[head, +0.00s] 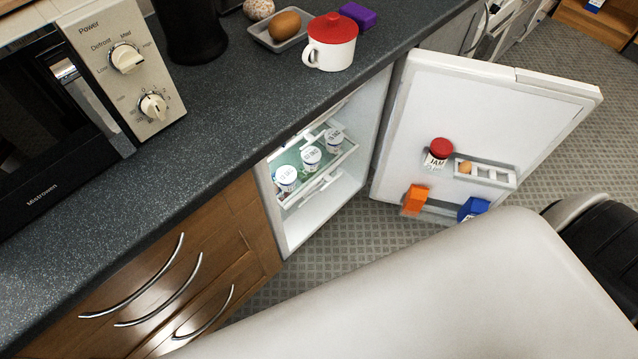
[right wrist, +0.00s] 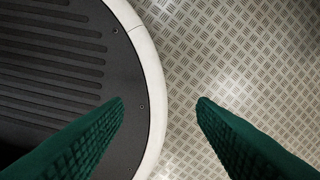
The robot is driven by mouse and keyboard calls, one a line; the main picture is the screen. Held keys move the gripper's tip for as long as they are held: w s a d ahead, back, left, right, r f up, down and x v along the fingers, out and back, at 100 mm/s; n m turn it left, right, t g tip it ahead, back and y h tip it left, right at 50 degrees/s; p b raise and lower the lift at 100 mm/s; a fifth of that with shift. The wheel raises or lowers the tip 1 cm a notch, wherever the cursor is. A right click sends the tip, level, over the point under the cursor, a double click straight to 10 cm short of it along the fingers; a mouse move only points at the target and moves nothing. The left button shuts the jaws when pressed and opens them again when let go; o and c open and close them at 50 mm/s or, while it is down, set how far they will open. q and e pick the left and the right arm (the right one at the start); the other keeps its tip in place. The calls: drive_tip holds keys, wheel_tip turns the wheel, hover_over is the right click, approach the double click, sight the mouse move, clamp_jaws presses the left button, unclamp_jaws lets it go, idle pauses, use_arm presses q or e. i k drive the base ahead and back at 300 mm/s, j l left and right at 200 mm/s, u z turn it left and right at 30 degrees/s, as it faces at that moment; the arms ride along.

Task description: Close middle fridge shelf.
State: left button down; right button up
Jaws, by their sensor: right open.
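The small fridge under the counter stands open in the head view, its white door (head: 480,120) swung out to the right. Inside, a shelf (head: 330,166) holds three white yogurt cups (head: 311,158) in a row. The shelf seems to reach near the front opening, but I cannot tell how far it is pulled out. Other shelf levels are hard to make out. My right gripper (right wrist: 160,100) has green fingers spread apart with nothing between them. It points down at the floor, away from the fridge shelf. My left gripper is in neither view.
The door holds a red-lidded jam jar (head: 438,154), an egg rack (head: 485,173), an orange carton (head: 415,199) and a blue item (head: 473,209). The counter (head: 230,120) carries a microwave (head: 80,90) and a red-lidded mug (head: 331,45). Wooden drawers (head: 190,270) stand left of the fridge.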

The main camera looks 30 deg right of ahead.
sight(324, 175)
drive_tip(key=i+l, duration=0.15)
drive_tip(key=l, duration=0.3)
drive_tip(key=i+l, duration=0.1)
drive_tip(key=l, duration=0.35)
drive_tip(key=i+l, duration=0.15)
drive_tip(key=l, duration=0.25)
drive_tip(key=i+l, duration=0.1)
drive_tip(key=l, duration=0.35)
drive_tip(key=u, duration=0.05)
